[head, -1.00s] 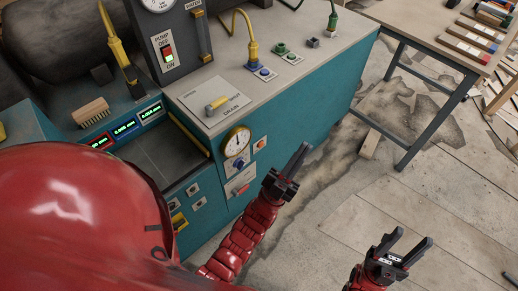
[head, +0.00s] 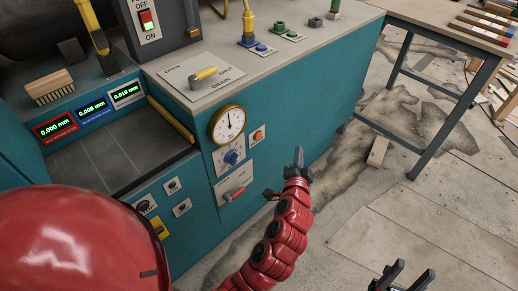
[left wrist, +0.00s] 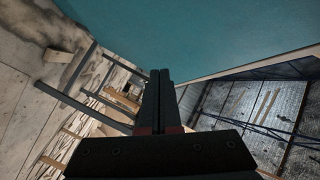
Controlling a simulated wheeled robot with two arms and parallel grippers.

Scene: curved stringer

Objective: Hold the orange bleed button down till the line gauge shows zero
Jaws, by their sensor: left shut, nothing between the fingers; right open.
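The round orange button (head: 258,134) sits on a small pale plate on the teal cabinet front, right of the gauge. The gauge (head: 228,123) has a brass rim and white face; its dark needle points roughly up, but the scale is too small to read. My left gripper (head: 298,156) is shut and empty, right of and a little below the button in the head view, apart from it. Its closed fingers also show in the left wrist view (left wrist: 159,85), where the button does not appear. My right gripper (head: 403,272) is open and empty at the bottom edge.
Below the gauge are a blue knob (head: 232,157) and a red-handled lever (head: 236,192). A yellow drain lever (head: 204,74) lies on the cabinet top. A wooden block (head: 377,151) lies on the floor near the table leg. Floor right of the cabinet is mostly clear.

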